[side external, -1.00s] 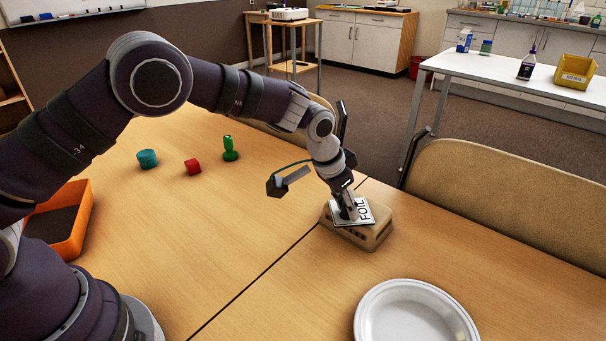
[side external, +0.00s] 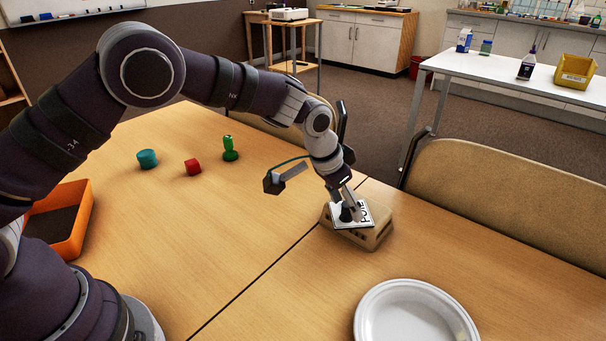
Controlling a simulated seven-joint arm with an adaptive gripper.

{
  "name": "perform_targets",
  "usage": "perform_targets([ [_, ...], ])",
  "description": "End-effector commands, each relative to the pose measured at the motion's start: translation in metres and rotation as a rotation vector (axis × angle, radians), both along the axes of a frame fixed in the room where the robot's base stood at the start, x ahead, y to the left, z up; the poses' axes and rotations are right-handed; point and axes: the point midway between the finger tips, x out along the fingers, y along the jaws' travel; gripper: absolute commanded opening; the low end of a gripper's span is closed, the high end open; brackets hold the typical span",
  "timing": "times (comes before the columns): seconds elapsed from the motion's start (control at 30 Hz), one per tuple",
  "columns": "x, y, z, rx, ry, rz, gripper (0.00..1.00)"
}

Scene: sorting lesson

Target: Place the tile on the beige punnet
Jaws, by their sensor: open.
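The white tile (side external: 366,222) with dark lettering lies flat or nearly flat on top of the punnet. My gripper (side external: 347,214) is open, just above and at the tile's left part, and hides some of the tile and its lettering. I cannot tell whether the fingers touch the tile.
A white plate (side external: 392,295) is at the front right. An orange tray (side external: 80,222) is at the left. A chair (side external: 500,202) is behind the punnet to the right.

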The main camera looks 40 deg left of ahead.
Motion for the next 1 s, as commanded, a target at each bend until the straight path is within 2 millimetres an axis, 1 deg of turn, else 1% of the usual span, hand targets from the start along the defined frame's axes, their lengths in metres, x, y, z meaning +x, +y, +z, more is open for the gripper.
perform_targets([
  [0.3, -0.027, 0.01, 0.072, -0.002, -0.007, 0.0, 0.48],
  [0.4, -0.034, 0.012, 0.088, -0.001, -0.004, 0.0, 0.48],
  [0.53, -0.039, 0.014, 0.1, -0.001, -0.003, 0.002, 0.48],
  [0.57, -0.042, 0.016, 0.103, -0.001, -0.004, 0.005, 0.48],
  [0.63, -0.051, 0.024, 0.115, -0.005, -0.011, 0.025, 0.48],
  [0.67, -0.057, 0.03, 0.122, -0.009, -0.016, 0.04, 0.48],
  [0.73, -0.08, 0.046, 0.139, -0.014, -0.029, 0.084, 0.48],
  [0.77, -0.091, 0.054, 0.146, -0.017, -0.036, 0.104, 0.48],
  [0.8, -0.108, 0.064, 0.153, -0.019, -0.043, 0.132, 0.48],
  [0.83, -0.121, 0.07, 0.157, -0.02, -0.051, 0.152, 0.48],
  [0.87, -0.135, 0.077, 0.16, -0.021, -0.058, 0.173, 0.48],
  [0.9, -0.152, 0.084, 0.162, -0.02, -0.067, 0.2, 0.48],
  [1.0, -0.189, 0.098, 0.158, -0.017, -0.084, 0.257, 0.48],
])
